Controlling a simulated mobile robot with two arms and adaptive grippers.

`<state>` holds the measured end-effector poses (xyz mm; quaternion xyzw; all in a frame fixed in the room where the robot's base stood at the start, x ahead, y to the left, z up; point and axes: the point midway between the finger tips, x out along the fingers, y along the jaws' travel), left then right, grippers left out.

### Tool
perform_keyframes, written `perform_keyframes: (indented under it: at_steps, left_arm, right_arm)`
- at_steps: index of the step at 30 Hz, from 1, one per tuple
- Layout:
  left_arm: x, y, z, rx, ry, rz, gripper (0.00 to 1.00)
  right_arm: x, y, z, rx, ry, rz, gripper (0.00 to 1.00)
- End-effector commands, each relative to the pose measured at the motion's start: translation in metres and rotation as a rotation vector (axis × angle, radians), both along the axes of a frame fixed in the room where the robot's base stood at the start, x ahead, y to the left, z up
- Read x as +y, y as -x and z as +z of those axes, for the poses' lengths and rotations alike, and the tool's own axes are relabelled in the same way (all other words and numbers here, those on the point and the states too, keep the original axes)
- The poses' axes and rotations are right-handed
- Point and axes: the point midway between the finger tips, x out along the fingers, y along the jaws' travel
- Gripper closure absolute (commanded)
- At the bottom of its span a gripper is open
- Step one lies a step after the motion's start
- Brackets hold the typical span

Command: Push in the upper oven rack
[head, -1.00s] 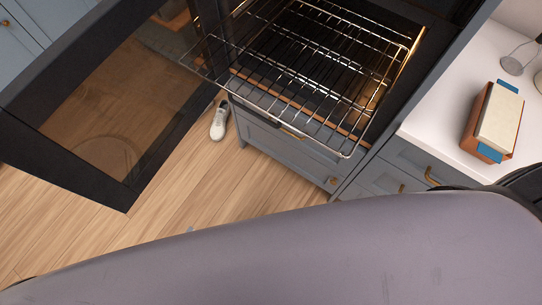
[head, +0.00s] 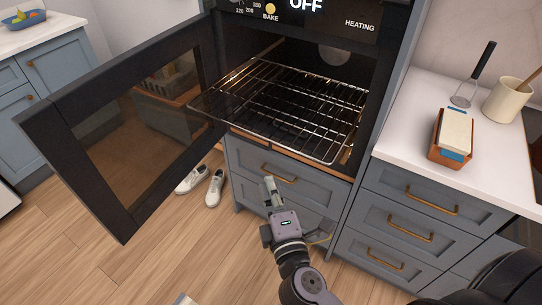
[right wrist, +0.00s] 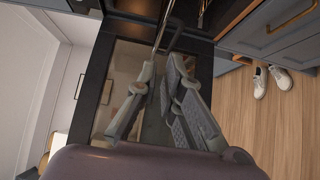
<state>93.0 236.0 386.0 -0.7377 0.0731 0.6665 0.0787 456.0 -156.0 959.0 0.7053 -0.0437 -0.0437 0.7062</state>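The oven rack (head: 290,105) is a silver wire grid. It is pulled partly out of the oven cavity, with its front edge jutting past the opening. Only one rack can be made out. The oven door (head: 125,130) hangs wide open to the left. My right gripper (head: 269,181) is below and in front of the rack, before the upper drawer under the oven, apparently not touching the rack. In the right wrist view its fingers (right wrist: 161,65) stand apart with a narrow gap and nothing between them. My left gripper is not in view.
Drawers with brass handles (head: 278,172) are below the oven. White shoes (head: 214,188) stand on the wood floor under the door. The floor in front is largely clear.

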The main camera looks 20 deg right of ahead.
Motion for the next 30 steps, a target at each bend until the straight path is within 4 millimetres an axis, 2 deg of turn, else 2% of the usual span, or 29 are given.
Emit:
perform_keyframes:
  at_steps: [3, 11, 15, 18, 30]
  left_arm:
    - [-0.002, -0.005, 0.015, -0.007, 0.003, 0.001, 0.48]
    - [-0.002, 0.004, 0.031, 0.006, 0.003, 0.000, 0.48]
    - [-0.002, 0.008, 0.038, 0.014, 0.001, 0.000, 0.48]
    - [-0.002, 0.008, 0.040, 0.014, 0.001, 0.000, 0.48]
    - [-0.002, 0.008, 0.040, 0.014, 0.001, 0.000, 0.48]
  right_arm:
    - [-0.003, -0.027, 0.006, -0.004, 0.002, 0.000, 1.00]
    - [-0.011, -0.081, 0.004, -0.001, 0.001, -0.001, 1.00]
    - [-0.029, -0.092, 0.002, 0.001, 0.003, 0.000, 1.00]
    - [-0.036, -0.098, 0.001, 0.001, 0.001, 0.000, 1.00]
    - [-0.041, -0.101, 0.000, 0.001, -0.002, 0.001, 1.00]
